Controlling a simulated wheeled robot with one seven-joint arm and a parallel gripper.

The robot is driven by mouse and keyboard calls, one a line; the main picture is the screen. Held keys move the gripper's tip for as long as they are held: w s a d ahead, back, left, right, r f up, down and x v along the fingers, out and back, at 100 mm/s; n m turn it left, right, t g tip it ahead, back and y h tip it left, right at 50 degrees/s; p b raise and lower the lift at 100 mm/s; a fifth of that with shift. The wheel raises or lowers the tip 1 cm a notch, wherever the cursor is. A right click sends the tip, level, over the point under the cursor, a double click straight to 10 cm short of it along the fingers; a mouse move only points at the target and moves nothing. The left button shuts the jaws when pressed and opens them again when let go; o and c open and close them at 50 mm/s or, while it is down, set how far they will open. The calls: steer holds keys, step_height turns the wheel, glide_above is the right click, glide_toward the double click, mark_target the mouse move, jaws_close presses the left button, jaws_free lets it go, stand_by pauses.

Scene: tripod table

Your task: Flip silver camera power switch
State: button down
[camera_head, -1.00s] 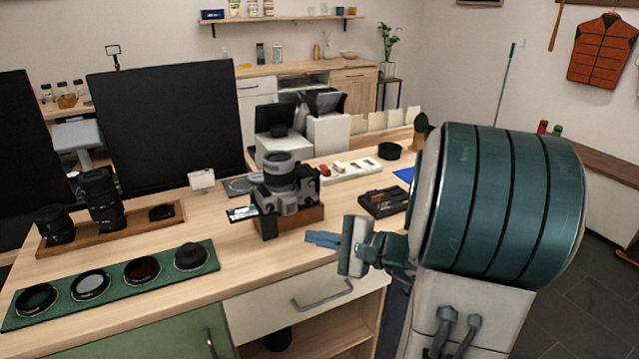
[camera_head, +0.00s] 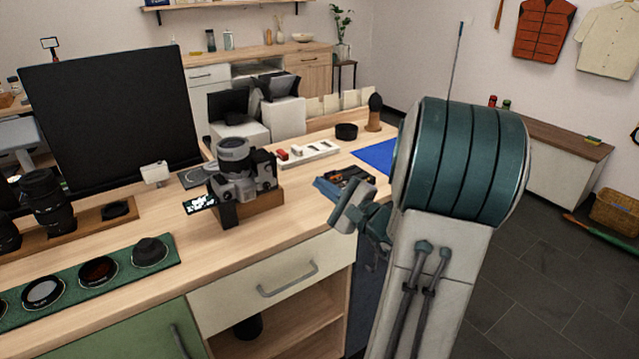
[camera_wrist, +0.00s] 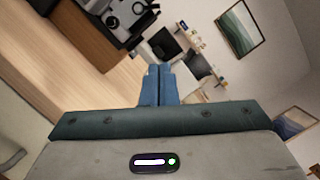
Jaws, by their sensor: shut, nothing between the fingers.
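The silver camera (camera_head: 238,172) with black trim sits on a wooden block (camera_head: 262,203) on the counter, its lens upward and a lit screen (camera_head: 201,203) folded out at its left. Its power switch is too small to make out. The camera also shows tilted at the top left of the wrist view (camera_wrist: 122,14). My gripper (camera_wrist: 157,82) has its blue fingers together with nothing between them. In the head view it is right of the camera and nearer me, at the counter's front edge, clear of the camera; its fingers are mostly hidden there.
A white tray (camera_head: 308,153) sits behind the camera. A green filter mat (camera_head: 90,280) and lenses (camera_head: 47,203) occupy the left. Bare wood lies before the camera.

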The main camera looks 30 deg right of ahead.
mark_target(273, 161)
steer(key=w+a+r, duration=0.3)
steer(key=w+a, duration=0.2)
steer(key=w, duration=0.2)
steer(key=shift+r, duration=0.25)
